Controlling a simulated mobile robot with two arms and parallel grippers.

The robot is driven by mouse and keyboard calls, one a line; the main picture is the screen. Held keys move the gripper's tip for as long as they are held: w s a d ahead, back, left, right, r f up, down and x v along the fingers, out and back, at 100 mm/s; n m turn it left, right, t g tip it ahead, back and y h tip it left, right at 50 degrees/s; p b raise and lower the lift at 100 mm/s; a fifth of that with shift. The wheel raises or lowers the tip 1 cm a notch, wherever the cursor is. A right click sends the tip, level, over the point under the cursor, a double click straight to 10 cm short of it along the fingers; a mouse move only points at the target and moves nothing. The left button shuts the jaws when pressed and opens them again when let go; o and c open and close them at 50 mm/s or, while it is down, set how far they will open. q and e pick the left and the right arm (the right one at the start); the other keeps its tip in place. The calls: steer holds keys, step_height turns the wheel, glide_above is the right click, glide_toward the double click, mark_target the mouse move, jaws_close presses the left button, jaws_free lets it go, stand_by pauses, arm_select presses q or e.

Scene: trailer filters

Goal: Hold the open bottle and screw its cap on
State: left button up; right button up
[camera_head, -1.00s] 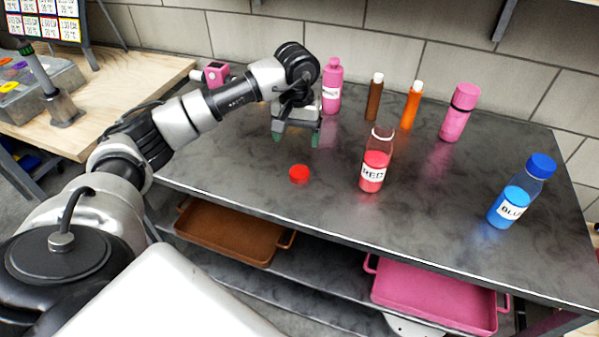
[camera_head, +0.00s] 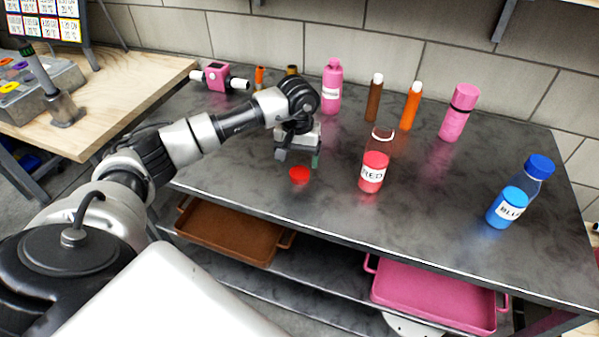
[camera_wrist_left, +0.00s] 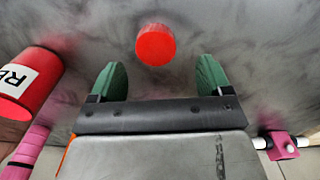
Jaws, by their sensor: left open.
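The open bottle (camera_head: 374,165) stands upright on the grey table, clear at the top with red liquid and a "RED" label. Its lower part also shows at the left edge of the left wrist view (camera_wrist_left: 22,88). The red cap (camera_head: 299,174) lies on the table to the left of the bottle. In the left wrist view the cap (camera_wrist_left: 155,45) lies ahead of the fingertips, between their lines. My left gripper (camera_head: 297,157) is open and empty, with green fingertips pointing down, just behind and above the cap. My right gripper is not in view.
A blue capped bottle (camera_head: 520,192) stands at the right. A pink bottle (camera_head: 332,87), brown tube (camera_head: 374,98), orange tube (camera_head: 411,106) and pink flask (camera_head: 459,112) stand along the back. A pink device (camera_head: 218,77) sits at the back left. The front middle of the table is clear.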

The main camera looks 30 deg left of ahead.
mark_target(299, 172)
arm_select(q)
steer(key=f, duration=0.4)
steer(key=shift+d+f+p, duration=0.25)
steer(key=shift+p, duration=0.1)
steer(key=c, duration=0.9)
